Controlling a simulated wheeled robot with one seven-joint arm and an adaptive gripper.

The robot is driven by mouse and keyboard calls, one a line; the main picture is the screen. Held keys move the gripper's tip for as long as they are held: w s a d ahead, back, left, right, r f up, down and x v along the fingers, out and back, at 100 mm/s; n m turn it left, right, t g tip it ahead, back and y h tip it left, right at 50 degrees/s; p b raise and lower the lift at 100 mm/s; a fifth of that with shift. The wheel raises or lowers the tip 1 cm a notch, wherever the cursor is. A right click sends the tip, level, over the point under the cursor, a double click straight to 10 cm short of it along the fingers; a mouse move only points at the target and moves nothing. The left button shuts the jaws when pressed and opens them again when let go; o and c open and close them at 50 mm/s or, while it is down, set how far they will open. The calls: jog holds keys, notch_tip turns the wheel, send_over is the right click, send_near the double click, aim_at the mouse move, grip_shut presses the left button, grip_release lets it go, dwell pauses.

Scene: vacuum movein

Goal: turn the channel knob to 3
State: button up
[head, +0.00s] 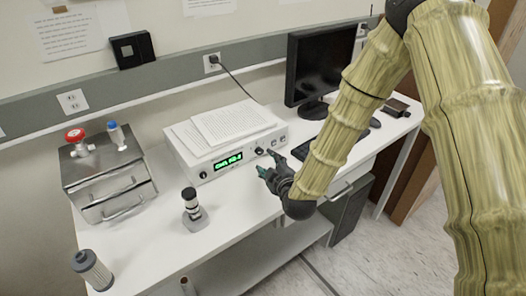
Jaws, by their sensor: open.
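The white instrument box (212,163) stands on the bench with a lit green display (229,160) on its front. A dark knob (259,151) sits to the right of the display, and a smaller dark knob (203,175) to the left. I cannot read a channel label or the knob's setting. My gripper (266,163) is open and empty in front of the right part of the panel, close to the right knob. I cannot tell whether a fingertip touches it. The gripper partly covers the panel's right end.
Papers (235,122) lie on top of the box. A metal case (106,178) with red and blue valves stands at left. A small black-and-white device (193,209) and a grey cylinder (92,269) stand near the front edge. A monitor (318,66) and keyboard (305,148) are at right.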

aim_at(261, 153)
jog(key=p+x, duration=0.2)
jog(key=x, duration=0.6)
jog(key=shift+w+f+p, duration=0.1)
jog(key=shift+f+p, duration=0.1)
jog(key=shift+p, duration=0.1)
jog(key=shift+c, duration=0.5)
jog(key=c, duration=0.9)
